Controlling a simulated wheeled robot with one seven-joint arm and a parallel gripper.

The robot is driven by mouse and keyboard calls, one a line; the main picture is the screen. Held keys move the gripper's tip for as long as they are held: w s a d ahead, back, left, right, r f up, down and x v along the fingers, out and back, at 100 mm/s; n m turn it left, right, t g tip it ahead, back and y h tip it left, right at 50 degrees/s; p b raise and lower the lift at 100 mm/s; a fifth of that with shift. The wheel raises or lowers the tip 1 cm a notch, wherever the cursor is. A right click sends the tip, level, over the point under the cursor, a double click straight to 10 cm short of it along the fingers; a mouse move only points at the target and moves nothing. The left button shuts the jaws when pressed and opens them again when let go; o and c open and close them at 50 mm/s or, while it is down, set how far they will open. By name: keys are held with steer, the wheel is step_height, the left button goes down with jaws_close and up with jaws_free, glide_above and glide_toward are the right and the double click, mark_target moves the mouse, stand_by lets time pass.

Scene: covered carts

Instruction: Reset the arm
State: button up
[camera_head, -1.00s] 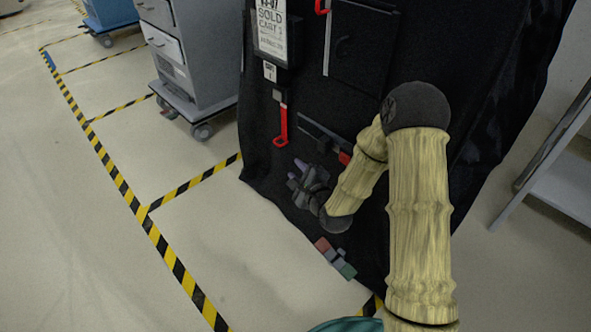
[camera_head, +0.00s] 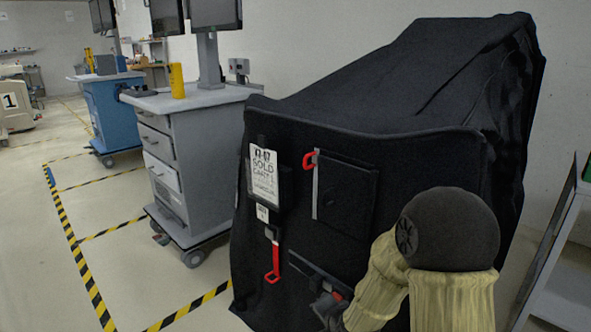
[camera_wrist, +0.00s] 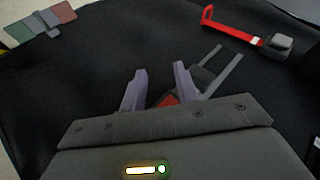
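My gripper (camera_wrist: 160,82) shows in the wrist view with its two purple fingers apart. A red part (camera_wrist: 168,99) and grey bars (camera_wrist: 222,68) on the black cover appear beyond and between the fingers; I cannot tell whether they touch. In the head view my gripper (camera_head: 326,306) is low in the picture, in front of the covered cart (camera_head: 390,100), and is mostly cut off or hidden by my bent arm. The red part (camera_head: 336,295) shows close beside it.
A grey cart (camera_head: 190,120) stands left, a metal shelf (camera_head: 555,245) right. Taped floor (camera_head: 45,210) at left is open.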

steer(key=s+d+r+n+g+h+p, duration=0.1)
steer(key=s+d+r+n+g+p, duration=0.1)
steer(key=s+d+r+n, duration=0.3)
steer(key=s+r+n+g+h+p, duration=0.1)
steer(key=s+r+g, duration=0.1)
steer(key=s, duration=0.5)
steer(key=s+d+r+n+g+h+p, duration=0.1)
steer(key=s+d+r+n+g+p, duration=0.1)
steer(key=s+d+r+n, duration=0.3)
step_height(320, 180, up, 37)
steer(key=a+m+p, duration=0.1)
steer(key=p, duration=3.7)
steer(key=shift+s+a+m, duration=0.35)
steer(key=shift+a+m, duration=0.05)
steer(key=shift+w+f, duration=0.1)
